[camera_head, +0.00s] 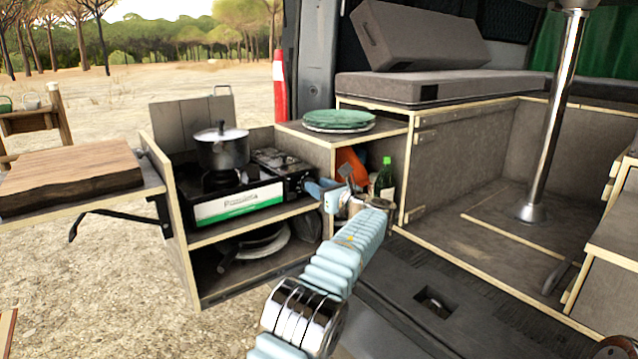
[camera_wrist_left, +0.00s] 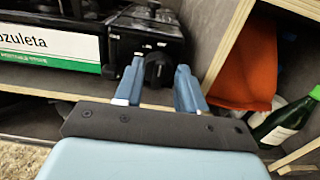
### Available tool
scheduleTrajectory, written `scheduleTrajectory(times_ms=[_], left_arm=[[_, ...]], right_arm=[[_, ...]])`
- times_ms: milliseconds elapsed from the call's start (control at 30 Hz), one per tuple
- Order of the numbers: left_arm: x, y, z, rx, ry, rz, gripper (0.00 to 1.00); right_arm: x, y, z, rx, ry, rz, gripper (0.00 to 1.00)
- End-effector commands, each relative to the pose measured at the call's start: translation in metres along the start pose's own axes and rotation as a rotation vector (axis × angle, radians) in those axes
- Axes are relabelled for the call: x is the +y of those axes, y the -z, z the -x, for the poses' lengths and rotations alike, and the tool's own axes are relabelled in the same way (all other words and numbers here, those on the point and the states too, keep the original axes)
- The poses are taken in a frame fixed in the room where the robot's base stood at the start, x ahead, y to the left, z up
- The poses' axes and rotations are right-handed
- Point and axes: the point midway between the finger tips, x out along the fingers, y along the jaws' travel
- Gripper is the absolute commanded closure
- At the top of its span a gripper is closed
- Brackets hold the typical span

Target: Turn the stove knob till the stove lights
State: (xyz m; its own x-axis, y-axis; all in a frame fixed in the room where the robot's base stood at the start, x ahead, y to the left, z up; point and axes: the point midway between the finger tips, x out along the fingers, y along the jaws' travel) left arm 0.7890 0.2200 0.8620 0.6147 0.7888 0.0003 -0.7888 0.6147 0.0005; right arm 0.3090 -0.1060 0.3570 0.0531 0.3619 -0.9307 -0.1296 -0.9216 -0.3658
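The black and silver camping stove (camera_head: 250,187) stands on the shelf of a wooden unit, with a lidded pot (camera_head: 222,152) on its burner. No flame shows under the pot. The black round stove knob (camera_wrist_left: 158,70) is on the stove's right end in the left wrist view. My left gripper (camera_head: 314,189) reaches the stove's right end. In the left wrist view its blue fingers (camera_wrist_left: 159,72) are apart, one on each side of the knob. I cannot tell whether they touch it. The knob is hidden in the head view. My right gripper is not in view.
Plates (camera_head: 338,121) lie on the counter right of the stove. A green bottle (camera_head: 385,178) and an orange thing (camera_wrist_left: 243,72) stand in the compartment right of my gripper. Pans (camera_head: 255,243) lie on the lower shelf. A wooden board (camera_head: 80,180) is at left.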

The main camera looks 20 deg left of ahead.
Motion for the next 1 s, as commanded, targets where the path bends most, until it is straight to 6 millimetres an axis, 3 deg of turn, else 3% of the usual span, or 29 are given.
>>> scheduleTrajectory(times_ms=[367, 633, 1000], left_arm=[[0.0, 0.0006, -0.0069, 0.0, 0.001, 0.0, 0.61], [0.0001, 0.0005, -0.0067, 0.0, 0.001, 0.0, 1.0], [0.0004, 0.0008, -0.0065, 0.001, 0.001, 0.03, 1.0]], right_arm=[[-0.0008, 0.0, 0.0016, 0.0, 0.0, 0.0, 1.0], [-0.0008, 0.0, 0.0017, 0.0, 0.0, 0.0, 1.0], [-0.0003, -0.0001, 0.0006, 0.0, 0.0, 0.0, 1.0]])
